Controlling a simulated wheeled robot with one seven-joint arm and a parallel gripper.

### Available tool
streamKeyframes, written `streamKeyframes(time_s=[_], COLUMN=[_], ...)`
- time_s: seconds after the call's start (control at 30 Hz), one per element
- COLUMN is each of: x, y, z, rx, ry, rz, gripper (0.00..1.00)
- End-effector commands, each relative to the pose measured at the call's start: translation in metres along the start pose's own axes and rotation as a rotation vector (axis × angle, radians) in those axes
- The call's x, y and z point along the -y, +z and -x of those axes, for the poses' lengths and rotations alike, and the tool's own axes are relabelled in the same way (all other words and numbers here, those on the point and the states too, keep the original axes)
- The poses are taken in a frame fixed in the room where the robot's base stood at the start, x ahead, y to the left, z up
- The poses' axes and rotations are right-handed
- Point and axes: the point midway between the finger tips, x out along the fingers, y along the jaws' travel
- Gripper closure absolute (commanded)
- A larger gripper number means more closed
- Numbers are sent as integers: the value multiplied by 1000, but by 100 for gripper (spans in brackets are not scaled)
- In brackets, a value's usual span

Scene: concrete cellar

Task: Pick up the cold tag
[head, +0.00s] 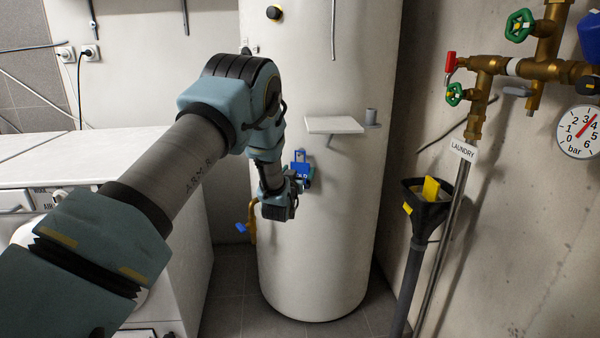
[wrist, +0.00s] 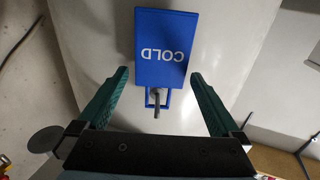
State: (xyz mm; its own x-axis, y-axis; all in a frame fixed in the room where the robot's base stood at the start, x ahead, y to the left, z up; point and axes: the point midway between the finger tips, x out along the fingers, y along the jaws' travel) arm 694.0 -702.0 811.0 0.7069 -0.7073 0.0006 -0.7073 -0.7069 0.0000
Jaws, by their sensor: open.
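The cold tag (wrist: 163,45) is a flat blue plate with white COLD lettering, upside down in the wrist view. Its loop hangs on a small grey peg (wrist: 156,103) on the white tank. In the head view the tag (head: 300,169) shows on the tank's front, partly hidden by my gripper. My gripper (wrist: 160,76) is open, with one green finger to each side of the tag's loop end. Gaps show between both fingers and the tag. Depth between fingertips and tag is hard to tell.
The white tank (head: 318,250) stands ahead. A brass tap (head: 252,220) is lower left. Pipes with valves (head: 484,80) and a black funnel (head: 424,208) stand right.

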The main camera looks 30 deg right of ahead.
Motion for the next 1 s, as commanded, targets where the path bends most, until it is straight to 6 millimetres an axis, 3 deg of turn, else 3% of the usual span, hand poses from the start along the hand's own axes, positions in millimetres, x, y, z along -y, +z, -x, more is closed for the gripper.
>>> streamKeyframes(time_s=[0.13, 0.37, 1.0], x=[0, 1, 0], y=[0, 0, 0], z=[-12, -13, -13], rx=[0, 1, 1], ry=[-1, -1, -1], rz=[0, 0, 0], gripper=[0, 0, 71])
